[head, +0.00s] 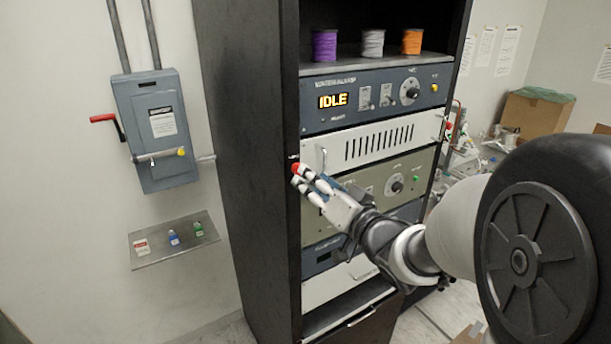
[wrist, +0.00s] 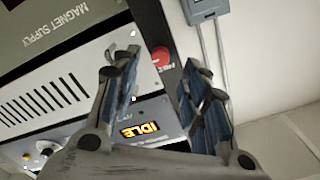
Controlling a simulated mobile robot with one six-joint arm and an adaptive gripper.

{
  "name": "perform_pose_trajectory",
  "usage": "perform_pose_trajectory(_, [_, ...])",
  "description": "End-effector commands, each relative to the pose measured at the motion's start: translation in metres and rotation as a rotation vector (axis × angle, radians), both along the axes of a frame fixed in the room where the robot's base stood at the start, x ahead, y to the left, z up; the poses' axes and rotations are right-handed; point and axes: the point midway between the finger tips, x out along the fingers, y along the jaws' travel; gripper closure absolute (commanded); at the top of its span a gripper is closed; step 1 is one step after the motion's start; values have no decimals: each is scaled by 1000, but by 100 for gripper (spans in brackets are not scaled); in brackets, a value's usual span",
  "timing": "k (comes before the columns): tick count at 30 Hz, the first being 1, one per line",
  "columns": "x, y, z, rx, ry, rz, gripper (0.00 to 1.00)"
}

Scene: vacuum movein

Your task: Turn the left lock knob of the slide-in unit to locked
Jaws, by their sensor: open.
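The slide-in unit is a white panel with dark vent slots (head: 350,151) in the black rack; it also shows in the wrist view (wrist: 60,85). Its left lock knob is a red knob (head: 296,168) at the panel's left edge. In the wrist view the red knob (wrist: 161,55) appears between my fingertips, with small lettering beside it partly hidden by a finger. My gripper (head: 305,180) is open, its fingertips at the knob; I cannot tell whether they touch it. The knob's pointing direction is not readable. A second red knob (head: 448,127) is at the right edge.
Above the panel is a unit with a lit IDLE display (head: 333,100); below is a greenish-grey unit (head: 415,175). Spools (head: 372,43) stand on the rack shelf. A grey switch box (head: 152,165) with a red handle hangs on the left wall, above a small shelf (head: 150,258).

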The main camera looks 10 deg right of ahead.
Motion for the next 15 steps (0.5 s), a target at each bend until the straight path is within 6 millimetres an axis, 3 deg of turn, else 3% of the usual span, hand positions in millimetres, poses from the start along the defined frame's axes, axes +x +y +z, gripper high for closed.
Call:
perform_pose_trajectory(6, [-44,-15,0,0,-1,-4,59])
perform_pose_trajectory(15, [-70,-23,0,1,0,-1,59])
